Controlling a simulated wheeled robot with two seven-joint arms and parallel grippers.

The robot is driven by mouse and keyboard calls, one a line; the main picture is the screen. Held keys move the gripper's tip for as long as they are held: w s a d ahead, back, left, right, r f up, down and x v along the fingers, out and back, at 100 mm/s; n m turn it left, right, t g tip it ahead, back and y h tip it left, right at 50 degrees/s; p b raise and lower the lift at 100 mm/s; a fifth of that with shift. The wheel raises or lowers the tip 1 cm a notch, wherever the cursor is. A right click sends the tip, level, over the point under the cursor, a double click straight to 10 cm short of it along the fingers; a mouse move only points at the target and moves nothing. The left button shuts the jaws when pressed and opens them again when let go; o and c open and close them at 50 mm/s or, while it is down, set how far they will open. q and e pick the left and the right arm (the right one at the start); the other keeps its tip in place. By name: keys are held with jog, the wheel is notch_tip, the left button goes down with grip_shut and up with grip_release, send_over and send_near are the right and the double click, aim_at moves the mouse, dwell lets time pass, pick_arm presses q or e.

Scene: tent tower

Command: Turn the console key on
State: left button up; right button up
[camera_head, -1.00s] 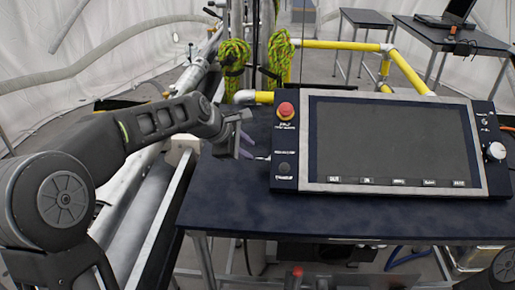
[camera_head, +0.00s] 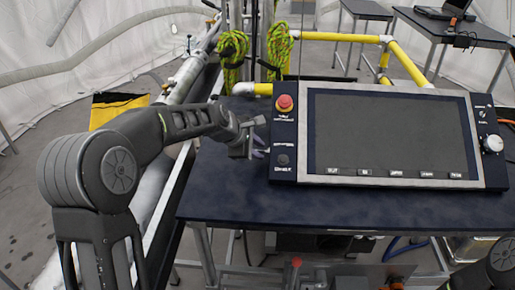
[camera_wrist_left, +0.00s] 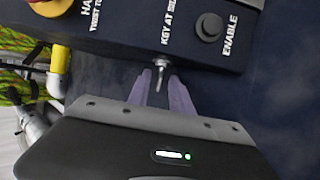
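The console (camera_head: 391,134) is a dark panel with a large blank screen on the table. Its key (camera_wrist_left: 160,72) is a small metal key sticking out of the console's side edge under the "KEY AT SIDE" label. My left gripper (camera_head: 262,146) is at the console's left side. In the left wrist view, the two purple-grey fingers of my left gripper (camera_wrist_left: 160,80) are apart, one on each side of the key, with gaps showing. In the head view the key is too small or hidden by the fingers to make out. My right gripper is not in view.
A red knob (camera_head: 284,103) and a black ENABLE button (camera_wrist_left: 209,27) sit on the console's left strip; a white knob (camera_head: 492,144) is at its right. The dark table (camera_head: 330,209) is bare in front. Yellow pipes (camera_head: 407,67) and coiled rope (camera_head: 233,52) stand behind.

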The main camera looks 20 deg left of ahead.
pick_arm(q)
grip_shut()
dwell(0.6)
